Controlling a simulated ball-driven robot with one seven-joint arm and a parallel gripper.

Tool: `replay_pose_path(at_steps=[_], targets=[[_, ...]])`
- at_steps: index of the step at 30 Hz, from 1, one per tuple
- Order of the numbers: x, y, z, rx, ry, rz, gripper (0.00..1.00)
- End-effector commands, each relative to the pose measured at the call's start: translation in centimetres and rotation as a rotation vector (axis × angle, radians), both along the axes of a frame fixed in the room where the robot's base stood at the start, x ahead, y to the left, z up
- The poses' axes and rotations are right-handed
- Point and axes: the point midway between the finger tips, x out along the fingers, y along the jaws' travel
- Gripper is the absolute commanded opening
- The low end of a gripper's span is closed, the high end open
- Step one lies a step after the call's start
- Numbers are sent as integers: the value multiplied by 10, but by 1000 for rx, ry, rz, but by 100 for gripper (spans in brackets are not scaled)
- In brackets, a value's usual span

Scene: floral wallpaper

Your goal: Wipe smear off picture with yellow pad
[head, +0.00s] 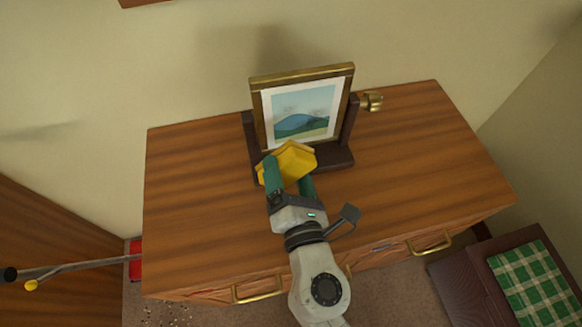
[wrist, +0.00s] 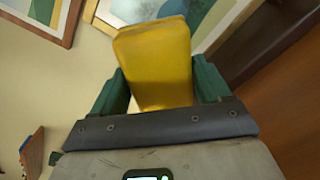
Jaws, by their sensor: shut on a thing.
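The framed picture (head: 304,112) stands upright in a dark wooden stand (head: 334,158) on the chest top. It shows blue and green hills under a pale sky, with greyish smudges in the sky part. My gripper (head: 288,175) is shut on the yellow pad (head: 290,160) in front of the frame's lower left. The pad also fills the middle of the wrist view (wrist: 158,65), between the green fingers. It overlaps the picture's lower left corner in the head view; I cannot tell whether it touches. Part of the picture (wrist: 135,10) shows behind the pad in the wrist view.
The wooden chest top (head: 200,210) is clear to the left and right. A brass knob (head: 372,102) sits at the stand's right side. A dark seat with a green checked cushion (head: 535,280) stands at the lower right. A wooden panel (head: 50,250) is at the left.

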Motion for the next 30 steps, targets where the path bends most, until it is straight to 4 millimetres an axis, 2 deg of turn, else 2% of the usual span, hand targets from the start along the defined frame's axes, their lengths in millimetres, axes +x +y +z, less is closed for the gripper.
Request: replay_pose_path(at_steps=[15,21,30], targets=[[45,13,1,1,-2,-1,52],[54,15,1,0,-1,-1,52],[55,16,1,1,-1,0,52]])
